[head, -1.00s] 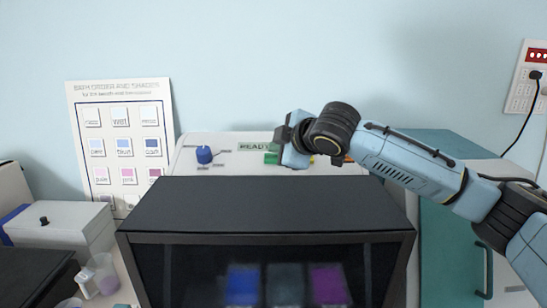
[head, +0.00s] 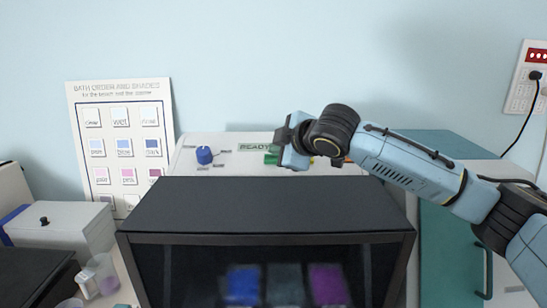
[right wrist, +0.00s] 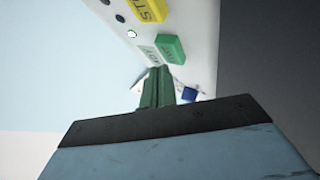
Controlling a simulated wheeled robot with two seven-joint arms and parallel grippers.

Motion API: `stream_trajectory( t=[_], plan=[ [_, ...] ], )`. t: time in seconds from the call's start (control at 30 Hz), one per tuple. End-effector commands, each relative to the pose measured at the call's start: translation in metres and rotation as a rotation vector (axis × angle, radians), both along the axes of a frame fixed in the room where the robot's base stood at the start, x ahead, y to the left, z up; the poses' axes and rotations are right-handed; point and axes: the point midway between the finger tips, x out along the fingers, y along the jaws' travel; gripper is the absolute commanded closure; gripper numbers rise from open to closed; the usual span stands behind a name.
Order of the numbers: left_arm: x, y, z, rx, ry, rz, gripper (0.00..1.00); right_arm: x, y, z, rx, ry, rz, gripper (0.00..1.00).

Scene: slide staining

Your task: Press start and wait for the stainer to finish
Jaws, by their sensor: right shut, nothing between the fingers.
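The stainer (head: 270,205) is a dark-fronted box with a pale control panel behind its black top. The panel has a blue knob (head: 204,155), a display reading READY (head: 255,147) and a green button (head: 271,158), partly hidden by my arm. In the right wrist view the green button (right wrist: 170,48) and a yellow button (right wrist: 150,10) stand on the panel. My right gripper (right wrist: 160,72) is shut and empty, its tips close to the green button; I cannot tell whether they touch. My left gripper is not in view.
A white box (head: 65,228) and a cup (head: 102,272) stand left of the stainer. A teal cabinet (head: 450,235) stands at the right, below a wall socket (head: 525,85).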

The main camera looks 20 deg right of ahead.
Motion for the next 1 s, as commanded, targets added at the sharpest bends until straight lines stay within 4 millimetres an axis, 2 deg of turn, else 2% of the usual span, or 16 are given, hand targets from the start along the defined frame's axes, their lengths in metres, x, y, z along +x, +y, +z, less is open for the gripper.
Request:
stream_trajectory(
  t=[1.0],
  plan=[
    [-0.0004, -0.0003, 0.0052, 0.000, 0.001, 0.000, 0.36, 0.0044, -0.0009, -0.0109, 0.000, 0.000, 0.000, 1.00]
  ],
)
